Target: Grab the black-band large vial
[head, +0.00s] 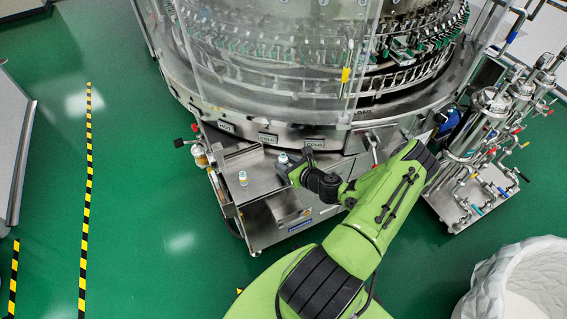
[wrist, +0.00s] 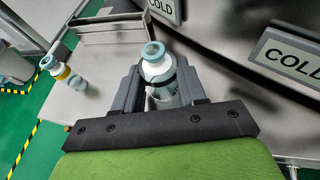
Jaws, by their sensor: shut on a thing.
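The black-band large vial (wrist: 155,64) has a teal ring on top, a white neck and a dark band below it. It stands between the two grey fingers of my gripper (wrist: 158,82), which is shut on it. Its lower body is partly hidden by the fingers and the gripper's palm. In the head view my gripper (head: 287,170) is at the steel table's right part, with the vial's top (head: 283,158) just showing. Whether the vial touches the table is hard to tell.
A second vial with a yellow-orange band (wrist: 62,71) stands on the steel table (wrist: 110,100) to the left; it also shows in the head view (head: 242,178). A raised metal tray (wrist: 118,28) lies behind. The washer wall with COLD signs (wrist: 290,55) is close on the right.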

